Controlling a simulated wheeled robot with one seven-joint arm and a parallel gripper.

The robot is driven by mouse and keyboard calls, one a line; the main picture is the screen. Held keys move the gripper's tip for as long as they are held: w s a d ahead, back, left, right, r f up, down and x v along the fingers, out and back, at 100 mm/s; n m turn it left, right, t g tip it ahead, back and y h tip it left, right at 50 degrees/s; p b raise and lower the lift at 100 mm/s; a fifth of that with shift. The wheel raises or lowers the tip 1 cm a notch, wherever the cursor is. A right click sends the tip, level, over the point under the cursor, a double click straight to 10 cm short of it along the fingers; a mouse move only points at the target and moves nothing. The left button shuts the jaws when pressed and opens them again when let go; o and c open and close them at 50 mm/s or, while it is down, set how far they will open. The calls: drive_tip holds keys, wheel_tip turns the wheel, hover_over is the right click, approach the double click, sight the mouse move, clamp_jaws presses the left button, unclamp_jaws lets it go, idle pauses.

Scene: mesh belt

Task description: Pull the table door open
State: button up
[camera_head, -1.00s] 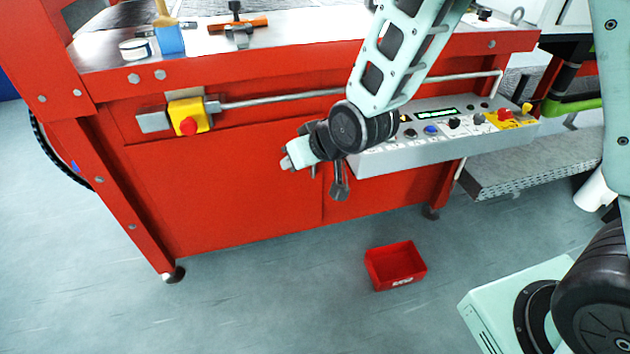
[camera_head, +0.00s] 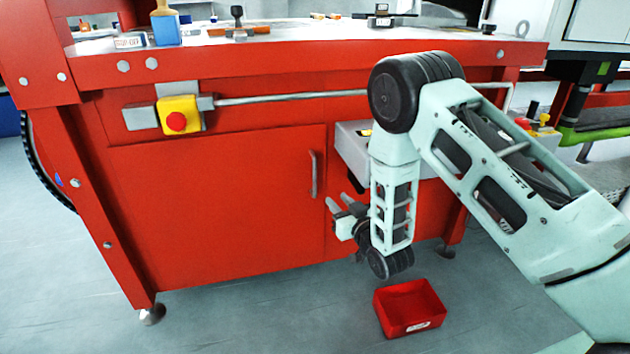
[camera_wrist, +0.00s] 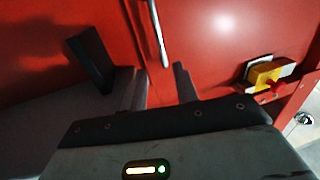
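The red table door (camera_head: 220,205) is a flat panel in the table's front and looks closed. Its grey vertical bar handle (camera_head: 313,175) is near the door's right edge. My gripper (camera_head: 340,203) is just right of the handle and slightly lower, apart from it in the head view. In the wrist view my gripper (camera_wrist: 156,78) is open and empty, with two dark fingers apart. There the handle (camera_wrist: 158,30) lies ahead of the gap between the fingertips, and the red door (camera_wrist: 225,40) fills the background.
A yellow box with a red button (camera_head: 178,117) and a metal rail (camera_head: 290,96) are above the door. My arm partly covers the control panel (camera_head: 352,145). A red bin (camera_head: 410,308) stands on the floor below my gripper. The floor left of it is clear.

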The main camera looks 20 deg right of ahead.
sight(315, 177)
drive_tip(key=w+a+b, duration=0.1)
drive_tip(key=w, duration=0.4)
drive_tip(key=w+a+b, duration=0.1)
drive_tip(key=w, duration=0.3)
drive_tip(key=w+a+b, duration=0.1)
drive_tip(key=w, duration=0.4)
drive_tip(key=shift+w, duration=0.3)
drive_tip(key=shift+s, duration=0.1)
clamp_jaws()
